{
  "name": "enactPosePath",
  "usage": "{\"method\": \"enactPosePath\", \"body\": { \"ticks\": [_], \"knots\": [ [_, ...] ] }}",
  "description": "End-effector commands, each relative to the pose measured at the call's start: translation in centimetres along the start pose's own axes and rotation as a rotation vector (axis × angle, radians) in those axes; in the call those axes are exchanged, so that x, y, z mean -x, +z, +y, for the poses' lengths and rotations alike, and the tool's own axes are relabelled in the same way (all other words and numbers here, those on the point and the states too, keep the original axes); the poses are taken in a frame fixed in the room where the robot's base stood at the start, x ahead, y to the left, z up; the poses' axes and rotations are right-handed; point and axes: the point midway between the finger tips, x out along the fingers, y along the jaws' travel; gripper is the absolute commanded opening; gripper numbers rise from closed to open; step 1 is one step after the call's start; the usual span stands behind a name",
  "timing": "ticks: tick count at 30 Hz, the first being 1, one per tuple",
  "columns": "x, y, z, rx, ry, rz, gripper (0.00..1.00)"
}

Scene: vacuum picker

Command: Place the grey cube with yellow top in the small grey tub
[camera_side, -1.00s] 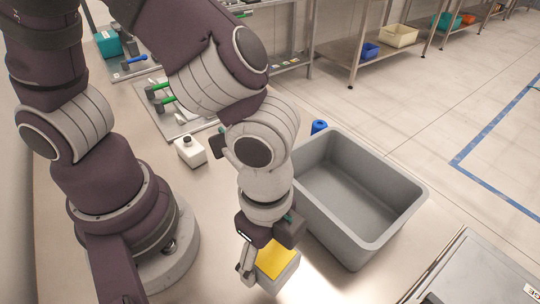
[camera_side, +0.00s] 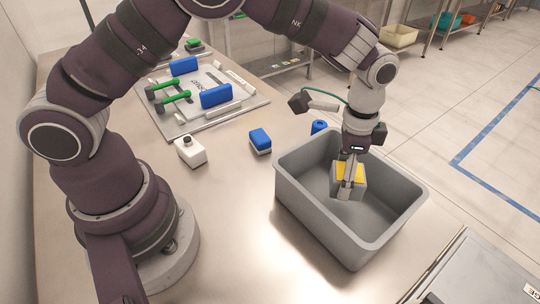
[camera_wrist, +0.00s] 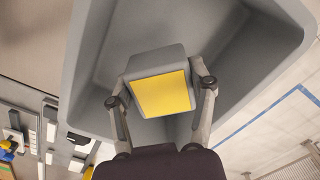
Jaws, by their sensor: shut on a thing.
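The grey cube with yellow top (camera_side: 349,178) is held between the fingers of my gripper (camera_side: 346,186), over the inside of the small grey tub (camera_side: 298,205). In the wrist view the yellow top (camera_wrist: 161,93) faces the camera, and a finger of my gripper (camera_wrist: 161,100) presses on each side of the cube. The tub's wall (camera_wrist: 90,60) surrounds the cube in that view. The tub is otherwise empty where I can see it. I cannot tell the exact gap between the cube and the tub's floor.
A blue-topped block (camera_side: 260,140) and a white block with a black knob (camera_side: 190,151) stand on the table left of the tub. A blue cylinder (camera_side: 318,127) stands behind the tub. A tray with green-handled tools (camera_side: 205,98) lies farther back. A grey case (camera_side: 470,272) is at front right.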

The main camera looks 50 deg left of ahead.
Motion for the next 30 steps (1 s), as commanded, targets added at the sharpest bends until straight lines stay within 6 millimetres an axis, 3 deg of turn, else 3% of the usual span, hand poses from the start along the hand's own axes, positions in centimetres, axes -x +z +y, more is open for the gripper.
{"method": "enactPosePath", "body": {
  "ticks": [7,19,20,25,30],
  "knots": [
    [-4.6,0.0,0.1,-0.001,0.001,-0.003,0.18],
    [-5.4,0.0,0.1,-0.002,-0.001,0.002,0.18],
    [-5.4,-0.1,0.0,-0.002,-0.001,0.002,0.59],
    [-5.3,-0.1,0.0,-0.002,-0.001,0.002,0.82],
    [-5.3,-0.1,0.1,-0.002,-0.001,0.002,0.82]
  ]
}}
